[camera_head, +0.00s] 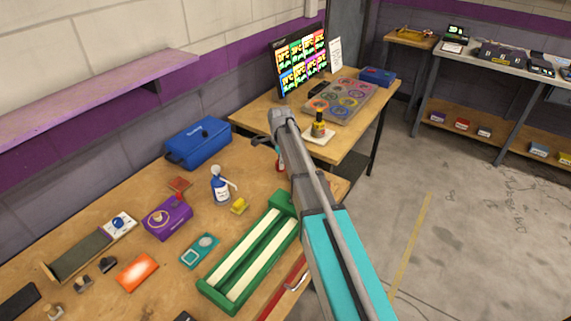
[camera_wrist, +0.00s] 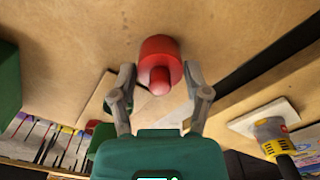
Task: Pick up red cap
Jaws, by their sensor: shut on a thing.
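The red cap (camera_wrist: 160,50) shows in the wrist view as a round red piece with a narrower rounded stem facing the camera. My gripper (camera_wrist: 160,75) has one grey finger on each side of it and is shut on the cap. The wooden table top lies behind the cap; I cannot tell whether the cap touches it. In the head view my gripper (camera_head: 268,143) is over the right end of the near workbench, and my arm hides much of it. A small red patch shows just below it, too small to identify.
The near workbench (camera_head: 128,236) holds a green slotted track (camera_head: 214,292), a blue toolbox (camera_head: 199,142), a spray bottle (camera_head: 220,185) and a purple box (camera_head: 167,217). On the far table (camera_head: 262,113) stand a yellow tool (camera_head: 318,125) on a white pad and a grey tray (camera_head: 364,92).

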